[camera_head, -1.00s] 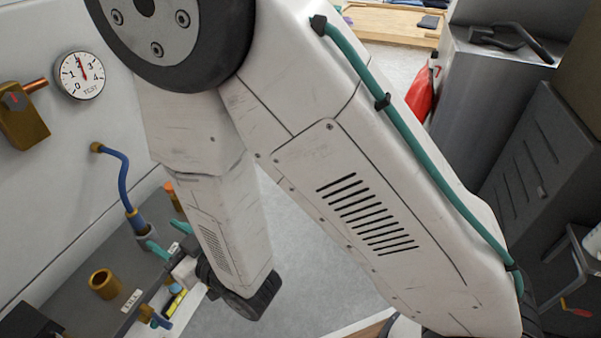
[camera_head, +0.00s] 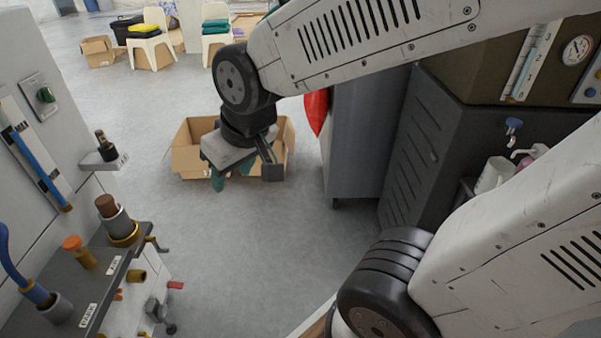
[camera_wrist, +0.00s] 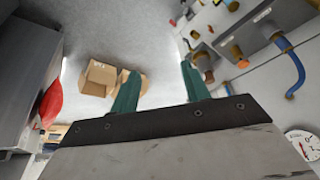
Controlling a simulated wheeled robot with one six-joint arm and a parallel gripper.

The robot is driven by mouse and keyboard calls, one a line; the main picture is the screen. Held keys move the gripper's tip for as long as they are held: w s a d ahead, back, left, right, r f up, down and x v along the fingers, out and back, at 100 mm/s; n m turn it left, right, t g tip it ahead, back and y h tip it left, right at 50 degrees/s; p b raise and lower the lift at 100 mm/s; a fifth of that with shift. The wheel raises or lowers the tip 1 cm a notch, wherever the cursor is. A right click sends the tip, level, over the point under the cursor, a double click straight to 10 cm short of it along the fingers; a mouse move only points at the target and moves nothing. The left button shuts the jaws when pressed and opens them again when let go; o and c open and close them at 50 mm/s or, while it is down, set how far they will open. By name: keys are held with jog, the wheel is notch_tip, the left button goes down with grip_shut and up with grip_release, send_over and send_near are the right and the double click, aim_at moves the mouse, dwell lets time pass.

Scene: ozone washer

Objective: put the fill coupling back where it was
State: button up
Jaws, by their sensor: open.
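The fill coupling (camera_head: 38,293) is a blue piece with a brass band on the end of a blue hose (camera_head: 12,258). In the head view it stands tilted in a grey cup (camera_head: 62,309) beside a label reading PARK, at the lower left. In the wrist view the blue hose (camera_wrist: 297,68) shows at the upper right. My gripper (camera_head: 232,172) is well away from the coupling, over the floor. Its teal fingers (camera_wrist: 160,68) are apart with nothing between them. How deep the coupling sits in the cup is hard to tell.
Other fittings stand on the grey shelf (camera_head: 22,322), including an orange-capped brass one (camera_head: 80,252) and a brown-topped one (camera_head: 116,217). An open cardboard box (camera_head: 185,158) is on the floor behind my gripper. Dark cabinets (camera_head: 415,150) stand right. The middle floor is clear.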

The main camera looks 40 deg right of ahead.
jog(key=s+d+r+g, duration=0.1)
jog(key=s+d+r, duration=0.1)
jog(key=s, duration=0.4)
jog(key=s+d+r+m+g+h, duration=0.1)
jog(key=s+d+g, duration=0.1)
jog(key=s, duration=0.4)
jog(key=shift+s+d+r+m, duration=0.3)
jog(key=shift+d+r, duration=0.1)
jog(key=shift+d, duration=0.5)
